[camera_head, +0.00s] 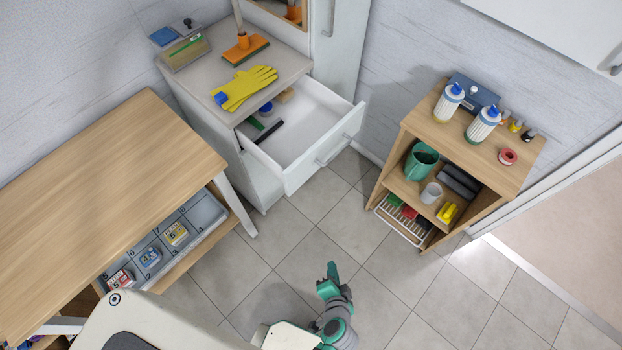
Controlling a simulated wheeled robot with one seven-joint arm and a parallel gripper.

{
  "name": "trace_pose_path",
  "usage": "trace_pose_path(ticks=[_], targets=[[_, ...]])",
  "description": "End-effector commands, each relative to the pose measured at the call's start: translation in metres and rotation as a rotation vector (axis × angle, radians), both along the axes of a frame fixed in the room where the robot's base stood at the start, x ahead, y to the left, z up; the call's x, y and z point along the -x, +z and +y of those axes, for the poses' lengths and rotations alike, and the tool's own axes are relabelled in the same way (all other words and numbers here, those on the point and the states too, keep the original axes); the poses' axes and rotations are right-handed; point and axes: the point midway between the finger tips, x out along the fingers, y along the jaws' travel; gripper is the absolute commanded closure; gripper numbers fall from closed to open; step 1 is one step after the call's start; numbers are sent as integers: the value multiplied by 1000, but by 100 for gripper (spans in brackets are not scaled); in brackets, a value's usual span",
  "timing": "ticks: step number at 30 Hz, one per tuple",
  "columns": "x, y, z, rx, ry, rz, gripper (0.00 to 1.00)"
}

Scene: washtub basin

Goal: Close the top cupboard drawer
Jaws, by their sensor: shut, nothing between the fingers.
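The cupboard (253,190) is white with a grey top and stands at the upper middle. Its top drawer (325,151) is pulled well out toward the right and front, with a bar handle (333,150) on its front panel. Inside the drawer lie a dark bar-shaped item, a green item and a blue round item toward the back. My gripper (331,272) is green and dark, shut and empty. It is above the floor, below the drawer front in the picture and apart from it.
A yellow glove (244,88) and an orange brush (245,48) lie on the cupboard top. A wooden table (110,200) stands at left. A wooden shelf unit (455,145) with bottles stands at right. Tiled floor (300,235) between them is free.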

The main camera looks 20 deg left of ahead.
Motion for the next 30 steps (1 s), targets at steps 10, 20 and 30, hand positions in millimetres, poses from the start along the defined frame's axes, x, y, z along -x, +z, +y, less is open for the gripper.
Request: trace_pose_path(ticks=[10,20,30], targets=[[-102,32,41,-536,211,47,100],[-151,126,32,-855,490,-56,100],[-159,146,42,-904,556,-81,100]])
